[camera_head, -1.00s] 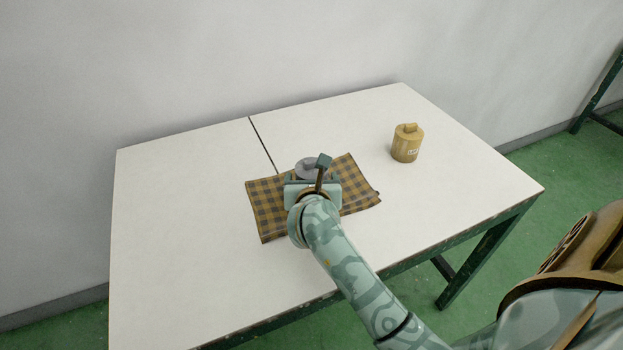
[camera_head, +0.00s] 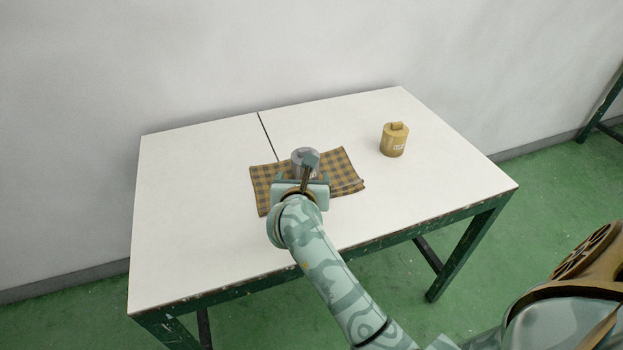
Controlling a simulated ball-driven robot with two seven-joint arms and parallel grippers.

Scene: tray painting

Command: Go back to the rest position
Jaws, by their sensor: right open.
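My right gripper (camera_head: 304,178) is open, over the near part of a brown and dark checkered cloth (camera_head: 262,185) on the white table. A grey round object (camera_head: 305,155) stands on the cloth just beyond the gripper. The gripper partly hides it, and I cannot tell whether they touch. My right arm reaches in from the lower right. My left gripper is not in view.
A yellow-brown lidded canister (camera_head: 393,141) stands on the right part of the white table (camera_head: 200,220). The left part of the table is clear. A plain wall (camera_head: 250,50) rises behind it, and the floor (camera_head: 480,270) is green.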

